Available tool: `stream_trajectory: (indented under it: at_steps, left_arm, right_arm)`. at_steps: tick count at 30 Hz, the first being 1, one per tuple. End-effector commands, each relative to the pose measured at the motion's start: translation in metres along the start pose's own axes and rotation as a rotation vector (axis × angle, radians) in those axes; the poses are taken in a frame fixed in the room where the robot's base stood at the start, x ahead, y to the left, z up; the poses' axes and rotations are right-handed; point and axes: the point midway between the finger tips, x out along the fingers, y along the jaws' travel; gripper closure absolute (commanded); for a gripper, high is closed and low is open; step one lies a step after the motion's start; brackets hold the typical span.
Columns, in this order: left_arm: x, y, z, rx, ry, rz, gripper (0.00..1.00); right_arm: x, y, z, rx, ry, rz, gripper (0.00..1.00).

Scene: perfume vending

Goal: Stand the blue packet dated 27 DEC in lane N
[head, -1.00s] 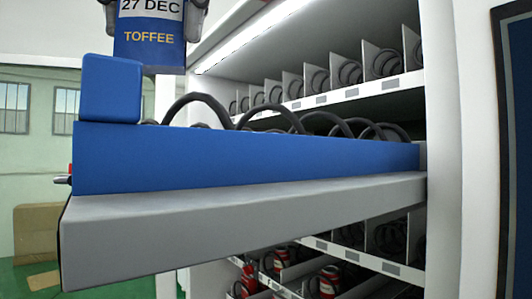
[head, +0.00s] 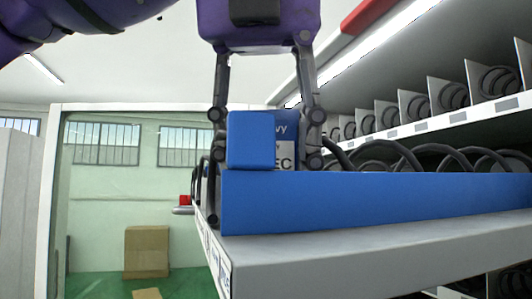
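A blue packet (head: 285,150) stands upright in the pulled-out tray, in the lane at its near left corner. A blue block hides much of its front; only "vy" and "EC" of its print show. My purple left gripper (head: 266,155) comes down from above, its two dark fingers on either side of the packet and shut on it. The packet's foot is hidden behind the tray's blue front (head: 380,203). No lane letter can be read. My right gripper is not in view.
The blue block (head: 250,138) stands at the tray's front left corner. Dark coils (head: 400,158) fill the lanes to the right. A fixed shelf (head: 440,121) with more coils is behind at the right. A cardboard box (head: 147,250) stands on the green floor, far left.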

Motion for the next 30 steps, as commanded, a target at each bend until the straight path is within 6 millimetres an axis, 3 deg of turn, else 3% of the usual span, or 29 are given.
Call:
stream_trajectory:
  at_steps: [9, 10, 12, 25, 30]
  left_arm:
    - [0.001, 0.0, -0.002, 0.001, -0.002, 0.0, 0.87]
    - [0.001, 0.0, -0.002, 0.001, -0.002, 0.0, 0.53]
    - [0.001, 0.0, -0.002, 0.001, -0.002, 0.0, 0.48]
    - [0.001, 0.0, -0.001, 0.001, -0.001, 0.0, 0.48]
    - [-0.011, -0.001, -0.001, 0.001, -0.004, 0.0, 0.48]
  right_arm:
    - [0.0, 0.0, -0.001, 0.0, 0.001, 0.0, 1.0]
    - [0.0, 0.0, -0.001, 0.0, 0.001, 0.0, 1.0]
    - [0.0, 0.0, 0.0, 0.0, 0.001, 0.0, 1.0]
    - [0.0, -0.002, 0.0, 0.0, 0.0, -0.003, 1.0]
    - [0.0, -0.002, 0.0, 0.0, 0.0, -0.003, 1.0]
